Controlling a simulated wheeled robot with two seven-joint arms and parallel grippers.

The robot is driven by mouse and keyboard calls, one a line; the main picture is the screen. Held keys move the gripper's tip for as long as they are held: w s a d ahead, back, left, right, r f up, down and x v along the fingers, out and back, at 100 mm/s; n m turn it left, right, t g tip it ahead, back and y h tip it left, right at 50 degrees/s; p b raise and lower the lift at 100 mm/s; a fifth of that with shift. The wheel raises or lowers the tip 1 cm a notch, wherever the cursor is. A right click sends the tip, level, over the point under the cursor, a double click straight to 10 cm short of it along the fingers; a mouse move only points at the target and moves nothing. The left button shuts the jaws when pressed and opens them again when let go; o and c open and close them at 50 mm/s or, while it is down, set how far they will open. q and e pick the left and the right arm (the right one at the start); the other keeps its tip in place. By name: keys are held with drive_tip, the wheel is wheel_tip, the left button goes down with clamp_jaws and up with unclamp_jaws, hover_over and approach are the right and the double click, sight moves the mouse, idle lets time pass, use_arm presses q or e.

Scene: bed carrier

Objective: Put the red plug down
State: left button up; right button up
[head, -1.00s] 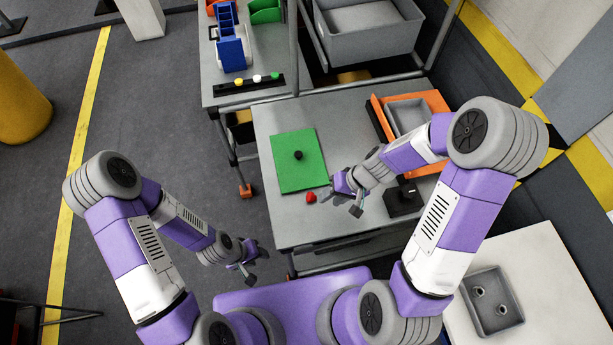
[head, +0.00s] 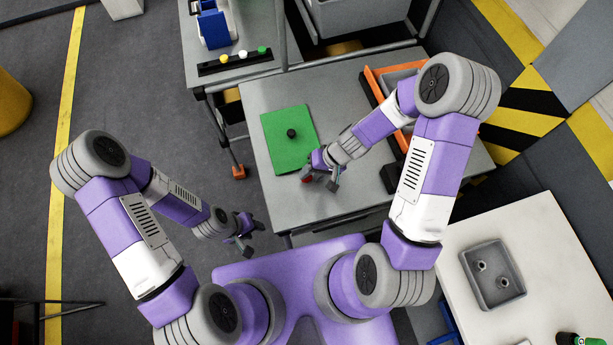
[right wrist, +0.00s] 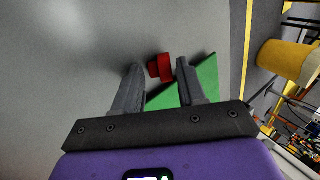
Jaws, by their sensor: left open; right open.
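The red plug (head: 305,180) rests on the grey table (head: 262,95) just off the near edge of the green mat (head: 285,150). My right gripper (head: 319,181) is open over it and partly hides it in the head view. In the right wrist view the red plug (right wrist: 160,67) shows between the tips of the open fingers (right wrist: 158,72), with gaps on both sides. My left gripper (head: 248,230) is open and empty, off the table's near left corner.
A black knob (head: 291,133) stands on the green mat. An orange tray (head: 372,84) and a black block (head: 389,177) are to the right, near my right arm. A strip with yellow, white and green plugs (head: 235,61) lies on the rear table. A white table (head: 540,250) with a grey tray (head: 493,275) stands at lower right.

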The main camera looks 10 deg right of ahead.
clamp_jaws()
wheel_tip(320, 180, up, 9)
drive_tip(key=p, duration=0.3)
drive_tip(key=shift+n+g, duration=0.4)
drive_tip(key=shift+n, duration=0.5)
drive_tip(key=w+d+b, duration=0.1)
drive_tip(key=w+d+f+b, duration=0.1)
drive_tip(key=d, duration=0.1)
drive_tip(key=w+d+f+b, duration=0.1)
drive_tip(key=w+d+b, duration=0.1)
drive_tip(key=shift+d, duration=0.2)
drive_tip(key=shift+d+r, duration=0.1)
drive_tip(key=shift+d, duration=0.05)
